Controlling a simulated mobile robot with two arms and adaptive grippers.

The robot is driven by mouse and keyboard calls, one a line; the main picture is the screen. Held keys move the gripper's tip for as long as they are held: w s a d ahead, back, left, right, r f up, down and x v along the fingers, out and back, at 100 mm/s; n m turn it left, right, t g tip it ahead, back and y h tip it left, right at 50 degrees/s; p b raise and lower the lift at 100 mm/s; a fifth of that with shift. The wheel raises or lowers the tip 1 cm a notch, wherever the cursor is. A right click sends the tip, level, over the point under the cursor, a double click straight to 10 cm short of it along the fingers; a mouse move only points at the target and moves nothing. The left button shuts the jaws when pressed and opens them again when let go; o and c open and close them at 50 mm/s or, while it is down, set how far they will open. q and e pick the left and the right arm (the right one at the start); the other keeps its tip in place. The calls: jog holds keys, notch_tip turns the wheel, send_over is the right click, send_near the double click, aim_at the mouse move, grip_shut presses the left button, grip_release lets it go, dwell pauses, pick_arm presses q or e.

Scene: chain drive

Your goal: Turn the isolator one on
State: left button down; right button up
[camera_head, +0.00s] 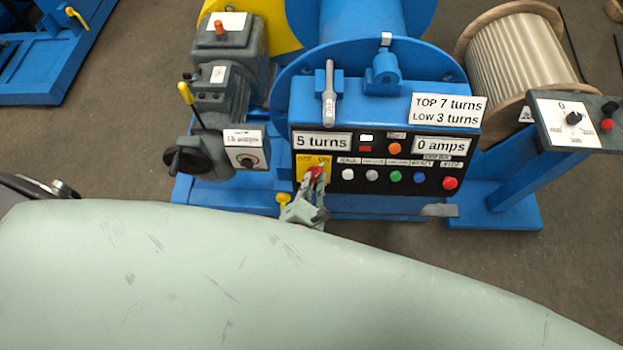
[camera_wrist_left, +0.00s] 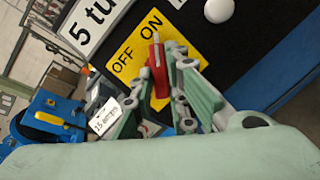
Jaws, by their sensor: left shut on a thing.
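The isolator is a red rotary handle (camera_head: 316,173) on a yellow plate (camera_head: 301,172) marked OFF and ON, at the lower left of the black control panel (camera_head: 410,177). In the left wrist view the red handle (camera_wrist_left: 157,65) stands out from the yellow plate (camera_wrist_left: 135,48), its upper tip close to the ON mark. My left gripper (camera_wrist_left: 170,95) has one finger on each side of the handle and is shut on it. In the head view the left gripper (camera_head: 304,208) reaches the isolator from below and partly covers it. My right gripper is not in view.
Coloured push buttons (camera_head: 396,177) line the panel right of the isolator. A small yellow knob (camera_head: 283,199) is just left of the gripper. A grey motor with a handwheel (camera_head: 186,160) stands further left. A control box (camera_head: 575,125) stands at the right.

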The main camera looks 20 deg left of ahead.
pick_arm(q)
jog(key=shift+m+p, duration=0.3)
jog(key=shift+m, duration=0.3)
jog(key=c, duration=1.7)
grip_release()
jog(key=shift+s, duration=0.15)
jog(key=v, duration=1.2)
jog(key=shift+a, duration=0.1)
